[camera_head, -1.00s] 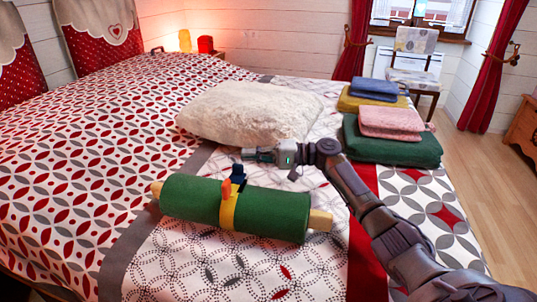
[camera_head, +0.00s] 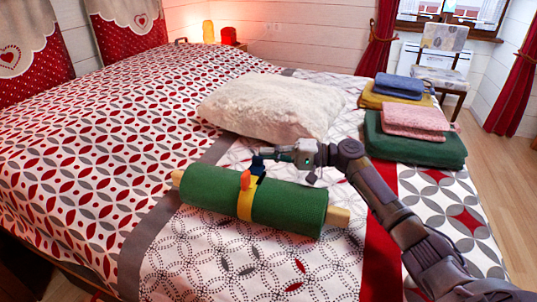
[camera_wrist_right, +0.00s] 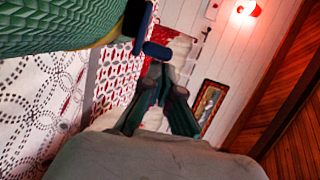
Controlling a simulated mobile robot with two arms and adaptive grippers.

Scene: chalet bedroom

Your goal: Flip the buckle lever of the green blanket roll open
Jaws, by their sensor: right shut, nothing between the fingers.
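The green blanket roll (camera_head: 287,207) lies on the bed around a pale wooden rod whose ends stick out. A yellow strap (camera_head: 245,205) wraps its middle. On top of the strap stand an orange piece (camera_head: 245,180) and a dark blue buckle piece (camera_head: 258,166); I cannot tell which is the lever. My right gripper (camera_head: 262,153) is shut and empty, just behind the dark blue piece; contact cannot be told. In the wrist view the roll (camera_wrist_right: 60,22) fills the upper left, with a dark blue part (camera_wrist_right: 157,50) by the fingertips (camera_wrist_right: 164,72). My left gripper is not in view.
A white fluffy pillow (camera_head: 270,105) lies behind the gripper. Folded green (camera_head: 415,143), pink (camera_head: 411,122), yellow (camera_head: 385,101) and blue (camera_head: 400,86) textiles are stacked on the right. The patterned bed (camera_head: 200,255) is bare in front of the roll.

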